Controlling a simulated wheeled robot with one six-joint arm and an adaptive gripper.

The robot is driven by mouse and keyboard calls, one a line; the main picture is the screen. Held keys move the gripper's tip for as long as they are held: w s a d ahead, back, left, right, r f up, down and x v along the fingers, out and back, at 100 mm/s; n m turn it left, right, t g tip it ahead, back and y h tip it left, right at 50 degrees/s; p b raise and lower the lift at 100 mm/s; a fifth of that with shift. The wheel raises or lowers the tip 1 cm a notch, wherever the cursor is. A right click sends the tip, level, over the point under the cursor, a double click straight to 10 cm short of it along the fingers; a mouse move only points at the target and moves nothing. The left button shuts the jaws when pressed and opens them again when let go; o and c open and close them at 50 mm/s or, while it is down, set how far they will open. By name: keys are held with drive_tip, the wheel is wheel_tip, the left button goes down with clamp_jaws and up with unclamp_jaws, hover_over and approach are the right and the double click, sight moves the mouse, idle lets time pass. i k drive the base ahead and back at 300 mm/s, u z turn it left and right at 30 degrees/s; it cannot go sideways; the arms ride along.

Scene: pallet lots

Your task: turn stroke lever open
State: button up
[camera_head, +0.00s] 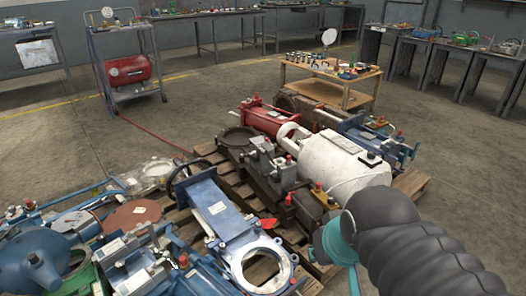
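I cannot single out the stroke lever for certain. A blue valve body (218,208) with a round pale flange lies on the pallet, with a small red part (268,224) beside it. A white cylinder (340,165) lies on the pallet to the right, with small red and yellow fittings at its near end. My arm, dark grey and ribbed with a teal band, reaches in from the lower right and hides part of the pallet's near right side. No gripper fingers can be made out.
A wooden pallet (413,184) carries a red cylinder (265,117) and other blue and grey machinery. More parts crowd the lower left. A cart (118,38) with a red tank and a wooden table (362,92) stand behind. Benches line the back; open floor lies between.

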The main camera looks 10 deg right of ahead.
sight(275, 173)
drive_tip(key=u, duration=2.2)
drive_tip(key=k, duration=1.1)
drive_tip(key=z, duration=1.3)
drive_tip(key=i, duration=1)
